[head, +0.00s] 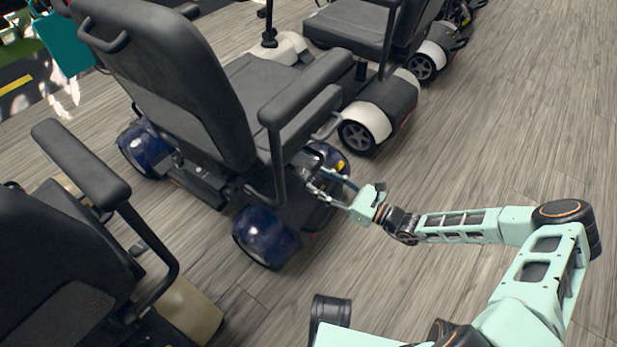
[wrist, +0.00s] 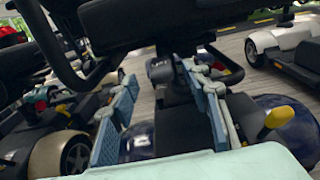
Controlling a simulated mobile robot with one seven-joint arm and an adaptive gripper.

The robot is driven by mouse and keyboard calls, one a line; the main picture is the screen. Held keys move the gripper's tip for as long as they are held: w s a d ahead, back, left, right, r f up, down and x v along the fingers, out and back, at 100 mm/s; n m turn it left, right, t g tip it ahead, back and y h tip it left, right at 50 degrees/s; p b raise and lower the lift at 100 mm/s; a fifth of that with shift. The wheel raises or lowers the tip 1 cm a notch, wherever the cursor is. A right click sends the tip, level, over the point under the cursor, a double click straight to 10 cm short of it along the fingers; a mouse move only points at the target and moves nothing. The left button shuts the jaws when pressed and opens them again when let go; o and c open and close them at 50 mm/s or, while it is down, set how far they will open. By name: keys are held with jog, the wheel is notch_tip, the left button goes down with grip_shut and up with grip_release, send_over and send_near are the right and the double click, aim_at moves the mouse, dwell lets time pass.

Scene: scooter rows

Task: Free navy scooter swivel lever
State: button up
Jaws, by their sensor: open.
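The navy scooter has glossy dark blue rear fenders (head: 262,236) and a dark seat (head: 170,85) in the middle of the head view. My gripper (head: 318,183) is open and empty at its rear side, below the armrest. In the wrist view my two fingers (wrist: 157,80) stand apart under the dark seat edge, with a dark seat post (wrist: 172,85) between and behind them. A yellow-tipped lever (wrist: 277,120) stands by the navy fender (wrist: 262,106), right of my fingers. I cannot tell which part is the swivel lever.
Another scooter with white fenders (head: 366,121) stands beyond. A scooter with a beige fender (head: 190,315) stands close at lower left. The navy scooter's armrest (head: 305,88) overhangs near my gripper. Wood-look floor on the right (head: 500,130) is clear.

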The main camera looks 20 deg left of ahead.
aim_at(307, 175)
jog(key=shift+b+x, duration=0.5)
jog(key=shift+x, duration=1.85)
grip_shut()
